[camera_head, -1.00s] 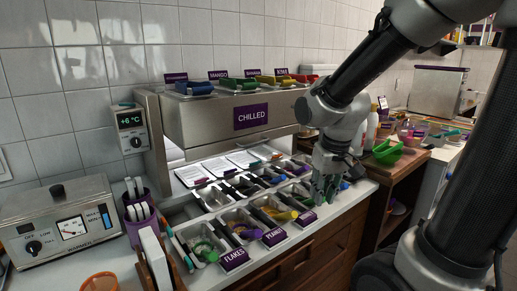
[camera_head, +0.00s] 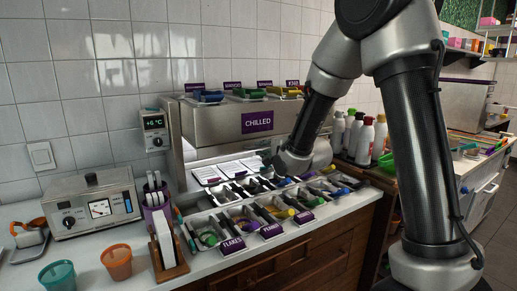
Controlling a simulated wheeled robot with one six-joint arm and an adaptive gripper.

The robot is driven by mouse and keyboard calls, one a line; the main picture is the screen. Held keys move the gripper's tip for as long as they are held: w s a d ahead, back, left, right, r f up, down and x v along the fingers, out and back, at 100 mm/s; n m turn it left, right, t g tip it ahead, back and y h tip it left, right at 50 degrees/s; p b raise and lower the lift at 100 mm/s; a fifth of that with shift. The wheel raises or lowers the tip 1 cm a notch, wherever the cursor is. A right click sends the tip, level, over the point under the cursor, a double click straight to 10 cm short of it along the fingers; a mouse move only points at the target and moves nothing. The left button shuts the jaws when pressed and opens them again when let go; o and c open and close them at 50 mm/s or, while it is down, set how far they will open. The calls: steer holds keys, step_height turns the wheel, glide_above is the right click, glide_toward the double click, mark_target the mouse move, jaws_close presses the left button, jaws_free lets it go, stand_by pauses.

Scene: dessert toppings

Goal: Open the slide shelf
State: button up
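The steel chilled unit (camera_head: 215,122) stands against the tiled wall, with a purple "CHILLED" sign on its front. Under its overhang are white label sheets (camera_head: 238,168) and a row of metal trays (camera_head: 228,194) holding small coloured scoops. I cannot tell which part is the slide shelf. My arm reaches down from the upper right, and its end stands in front of the unit's right half. My gripper (camera_head: 270,177) is low at the back row of trays, small and dark. I cannot tell whether it touches anything or how its fingers stand.
A front row of trays carries purple labels such as "FLAKES" (camera_head: 232,245). A warmer (camera_head: 93,206), orange cup (camera_head: 117,262) and green cup (camera_head: 58,274) stand left. Bottles (camera_head: 365,140) stand right of the unit. Counter between warmer and cups is partly clear.

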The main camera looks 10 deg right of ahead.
mark_target(259, 147)
steer(key=shift+x, duration=2.35)
jaws_close()
